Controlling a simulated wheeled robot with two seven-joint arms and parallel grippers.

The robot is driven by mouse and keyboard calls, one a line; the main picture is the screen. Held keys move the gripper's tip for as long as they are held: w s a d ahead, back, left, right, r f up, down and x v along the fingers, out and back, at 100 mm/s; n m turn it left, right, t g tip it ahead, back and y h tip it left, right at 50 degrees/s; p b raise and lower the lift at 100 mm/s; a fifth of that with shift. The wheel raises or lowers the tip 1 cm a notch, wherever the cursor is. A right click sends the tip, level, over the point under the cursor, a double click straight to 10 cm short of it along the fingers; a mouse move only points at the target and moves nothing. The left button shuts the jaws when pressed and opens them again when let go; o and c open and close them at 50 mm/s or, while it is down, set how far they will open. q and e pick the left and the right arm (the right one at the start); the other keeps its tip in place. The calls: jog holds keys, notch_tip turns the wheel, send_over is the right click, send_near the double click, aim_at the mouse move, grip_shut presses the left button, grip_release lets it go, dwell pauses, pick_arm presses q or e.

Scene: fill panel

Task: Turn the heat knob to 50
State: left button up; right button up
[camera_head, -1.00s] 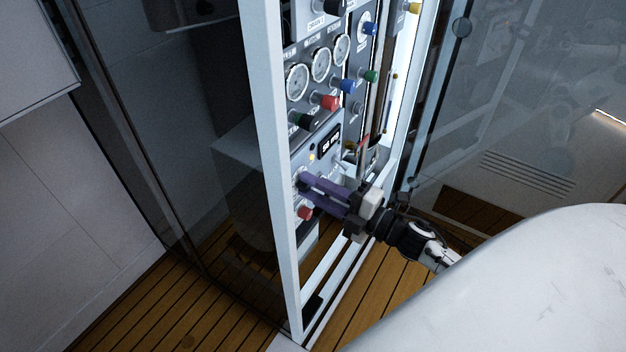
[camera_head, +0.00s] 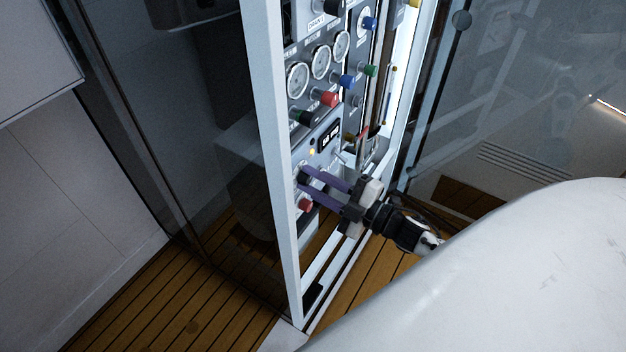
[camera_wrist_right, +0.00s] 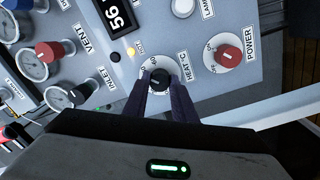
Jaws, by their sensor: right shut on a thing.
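The black heat knob (camera_wrist_right: 160,76) sits on a white dial beside the "HEAT °C" label (camera_wrist_right: 186,92) in the right wrist view. The two purple fingers of my right gripper (camera_wrist_right: 161,82) are shut on it from either side. In the head view the right gripper (camera_head: 304,178) reaches in from the right, its fingertips at the lower panel; the knob is mostly hidden there. The dark display (camera_wrist_right: 119,14) shows digits that look like 56, partly cut off by the picture edge. The knob's exact pointer angle is unclear. My left gripper is not in view.
The red power knob (camera_wrist_right: 228,56) is close beside the heat knob. The vent knob (camera_wrist_right: 48,50) and inlet knob (camera_wrist_right: 78,94) are on the other side. Gauges (camera_head: 297,80) and coloured knobs sit higher on the panel (camera_head: 318,162). A white frame post (camera_head: 272,150) stands at the panel's left.

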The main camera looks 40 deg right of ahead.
jog(key=o, duration=1)
jog(key=shift+o, duration=0.2)
jog(key=v, duration=1)
jog(key=shift+b, duration=0.35)
jog(key=shift+s, duration=0.15)
